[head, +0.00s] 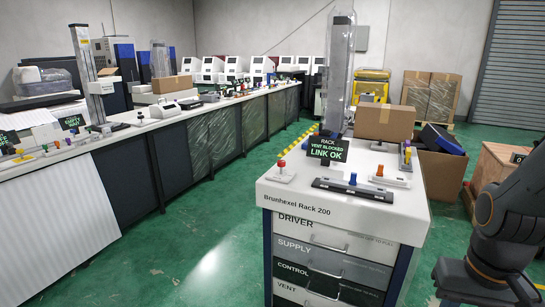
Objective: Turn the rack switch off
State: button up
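The rack (345,208) is a white-topped cabinet labelled "Brunhexel Rack 200", right of centre, with drawer fronts marked DRIVER, SUPPLY, CONTROL and VENT. A black display (327,149) on top reads "RACK VENT BLOCKED LINK OK". A red-topped control (282,166) stands on a white plate at the left of the top. A blue knob (353,179) rises from a dark bar (340,188). An orange-tipped control (380,171) stands to the right. I cannot tell which one is the rack switch or how it is set. Only my arm's links show at the right edge; my gripper is out of view.
A cardboard box (384,122) and a tall wrapped column (338,75) stand at the rack's rear. A long bench (165,123) with machines runs along the left. More boxes (440,158) stand to the right. Green floor (195,255) lies open between bench and rack.

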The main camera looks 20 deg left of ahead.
aim_at(281, 164)
jog(key=u, duration=0.7)
jog(key=i, duration=1.1)
jog(key=u, duration=0.3)
